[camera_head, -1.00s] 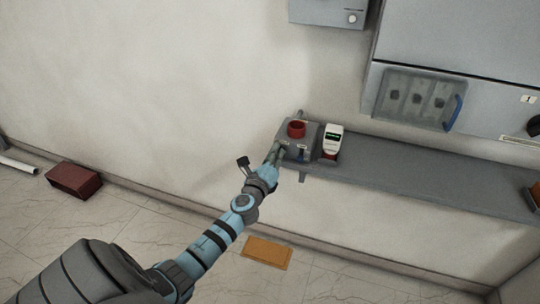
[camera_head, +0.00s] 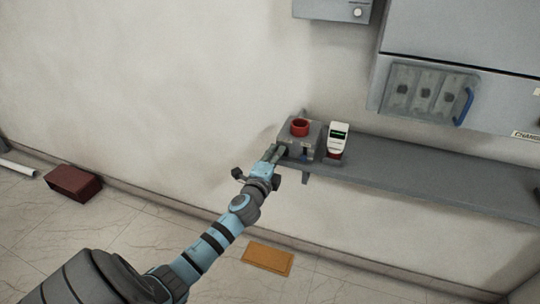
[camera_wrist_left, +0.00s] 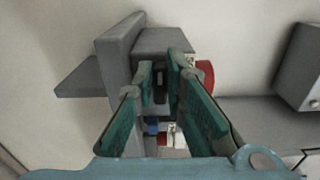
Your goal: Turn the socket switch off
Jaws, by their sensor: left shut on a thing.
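The grey socket box (camera_head: 313,131) with a round red socket (camera_head: 300,127) on it stands at the left end of the wall shelf. My left gripper (camera_head: 279,150) reaches it from the lower left, its fingertips at the box's near left side. In the left wrist view the box (camera_wrist_left: 118,55) fills the middle, with the red part (camera_wrist_left: 206,76) behind the right finger. My left gripper (camera_wrist_left: 160,76) is shut there around a small dark switch handle (camera_wrist_left: 160,90), partly hidden between the green fingers. I cannot read the switch's position. My right gripper is not in view.
The grey shelf (camera_head: 430,172) runs right, mostly bare. Grey cabinets (camera_head: 455,45) hang above. A dark red brick-like block (camera_head: 74,183) and an orange mat (camera_head: 268,258) lie on the floor.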

